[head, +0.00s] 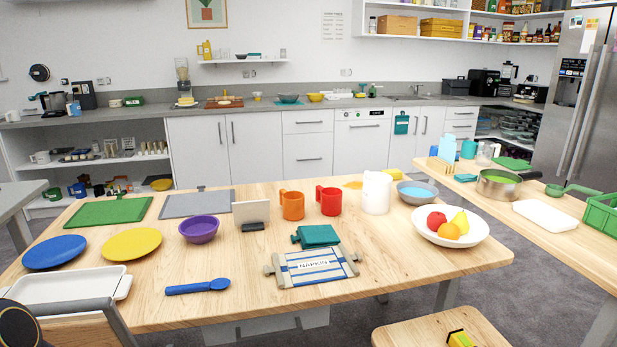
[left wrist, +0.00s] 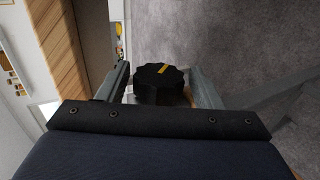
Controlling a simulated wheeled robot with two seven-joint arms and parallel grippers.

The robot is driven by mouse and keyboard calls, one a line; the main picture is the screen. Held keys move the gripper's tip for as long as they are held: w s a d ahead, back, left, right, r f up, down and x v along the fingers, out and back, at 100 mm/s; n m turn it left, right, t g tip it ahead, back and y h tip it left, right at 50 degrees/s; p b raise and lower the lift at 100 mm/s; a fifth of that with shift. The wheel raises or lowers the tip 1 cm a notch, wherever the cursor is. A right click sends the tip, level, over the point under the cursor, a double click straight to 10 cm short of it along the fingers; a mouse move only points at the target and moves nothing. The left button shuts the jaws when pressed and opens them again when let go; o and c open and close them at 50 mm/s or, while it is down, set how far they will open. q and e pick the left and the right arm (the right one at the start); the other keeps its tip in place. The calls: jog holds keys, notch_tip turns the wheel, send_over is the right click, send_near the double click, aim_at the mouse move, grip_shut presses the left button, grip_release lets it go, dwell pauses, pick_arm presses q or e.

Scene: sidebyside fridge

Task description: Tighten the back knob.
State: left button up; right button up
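A black scalloped knob (left wrist: 160,86) with a yellow mark on its face shows in the left wrist view. My left gripper (left wrist: 157,76) has one finger on each side of the knob. The fingers are spread apart, with narrow gaps seeming to show beside the knob, so I see no clear grip on it. What the knob is mounted on is mostly hidden behind it and the gripper. My right gripper is in neither view.
A wooden table (head: 370,268) carries plates, cups, a fruit bowl (head: 478,232) and a napkin (head: 316,266). A side table (head: 575,238) stands at the right, and a stool (head: 425,334) in front. In the left wrist view, grey floor (left wrist: 250,45) lies beyond the knob.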

pick_arm(q)
jog(key=shift+o, duration=1)
jog(key=v, duration=0.7)
